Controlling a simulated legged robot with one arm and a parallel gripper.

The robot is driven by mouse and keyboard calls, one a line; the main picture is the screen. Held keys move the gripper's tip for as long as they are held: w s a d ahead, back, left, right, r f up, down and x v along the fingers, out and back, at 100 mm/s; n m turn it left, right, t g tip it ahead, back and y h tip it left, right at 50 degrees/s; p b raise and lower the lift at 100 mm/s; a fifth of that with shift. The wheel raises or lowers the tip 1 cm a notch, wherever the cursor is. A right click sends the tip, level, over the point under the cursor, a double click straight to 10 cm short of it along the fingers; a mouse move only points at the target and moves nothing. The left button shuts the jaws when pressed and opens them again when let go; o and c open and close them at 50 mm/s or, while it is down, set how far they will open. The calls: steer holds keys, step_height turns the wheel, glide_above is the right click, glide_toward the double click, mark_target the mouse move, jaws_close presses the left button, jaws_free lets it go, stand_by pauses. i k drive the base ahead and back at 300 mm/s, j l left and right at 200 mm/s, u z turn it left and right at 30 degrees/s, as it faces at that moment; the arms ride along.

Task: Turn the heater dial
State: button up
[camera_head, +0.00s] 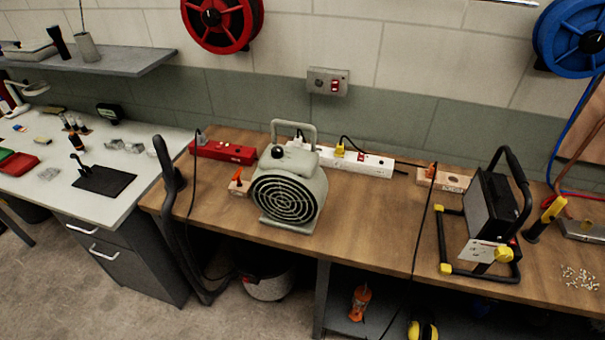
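A grey-green fan heater (289,190) stands upright on the wooden workbench, left of its middle. Its round front grille faces me and a carry handle (293,124) arches over the top. A small black dial (277,153) sits on top of the heater, toward the left; its setting is too small to read. My gripper is not in view, and nothing touches the heater's dial.
The wooden bench (375,220) is clear right of the heater. A black work light (490,215) stands at right. A black curved tube (172,225) rises at the bench's left end.

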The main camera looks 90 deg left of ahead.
mark_target(277, 151)
steer(key=u, duration=3.25)
